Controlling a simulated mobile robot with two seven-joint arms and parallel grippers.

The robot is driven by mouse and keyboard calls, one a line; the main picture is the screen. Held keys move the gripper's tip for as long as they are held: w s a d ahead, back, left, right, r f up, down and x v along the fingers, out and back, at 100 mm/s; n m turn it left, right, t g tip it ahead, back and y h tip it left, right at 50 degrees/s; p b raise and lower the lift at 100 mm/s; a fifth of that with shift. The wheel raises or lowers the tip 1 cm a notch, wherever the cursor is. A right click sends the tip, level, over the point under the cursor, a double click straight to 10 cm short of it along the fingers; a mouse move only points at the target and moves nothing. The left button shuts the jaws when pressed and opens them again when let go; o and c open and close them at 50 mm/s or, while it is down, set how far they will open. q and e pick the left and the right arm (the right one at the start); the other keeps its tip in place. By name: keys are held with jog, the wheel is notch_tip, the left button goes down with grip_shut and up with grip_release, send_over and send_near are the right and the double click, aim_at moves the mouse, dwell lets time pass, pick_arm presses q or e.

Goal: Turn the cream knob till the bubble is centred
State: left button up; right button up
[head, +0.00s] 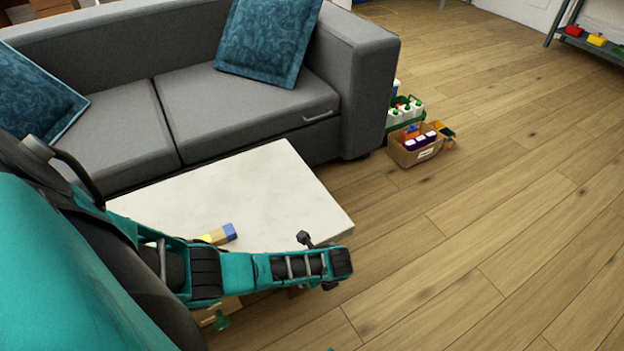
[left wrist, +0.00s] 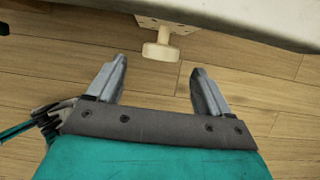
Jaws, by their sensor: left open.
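The cream knob (left wrist: 161,50) shows in the left wrist view, on a small pale plate (left wrist: 168,24) at the edge of the white tabletop. It has a wide bar-shaped end. My left gripper (left wrist: 159,72) is open and empty, its two fingers either side of the knob's line and just short of it. The knob does not touch either finger. In the head view, my left arm crosses the front of the white table (head: 255,185) and hides the knob. A yellow and blue block (head: 222,234) lies on the table, partly behind my arm. I see no bubble. My right gripper is out of view.
A grey sofa (head: 240,105) with blue cushions (head: 268,40) stands behind the table. A cardboard box (head: 415,148) and a green crate (head: 390,118) with bottles stand on the floor by the sofa's right end. The wooden floor to the right is clear.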

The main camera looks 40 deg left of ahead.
pick_arm(q)
jog(key=shift+b+x, duration=1.65)
jog(key=shift+x, duration=1.4)
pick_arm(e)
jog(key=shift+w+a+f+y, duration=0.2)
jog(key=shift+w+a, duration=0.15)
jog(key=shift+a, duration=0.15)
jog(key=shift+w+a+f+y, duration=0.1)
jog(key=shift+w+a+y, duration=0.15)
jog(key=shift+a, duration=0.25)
pick_arm(q)
jog(key=shift+w, duration=0.1)
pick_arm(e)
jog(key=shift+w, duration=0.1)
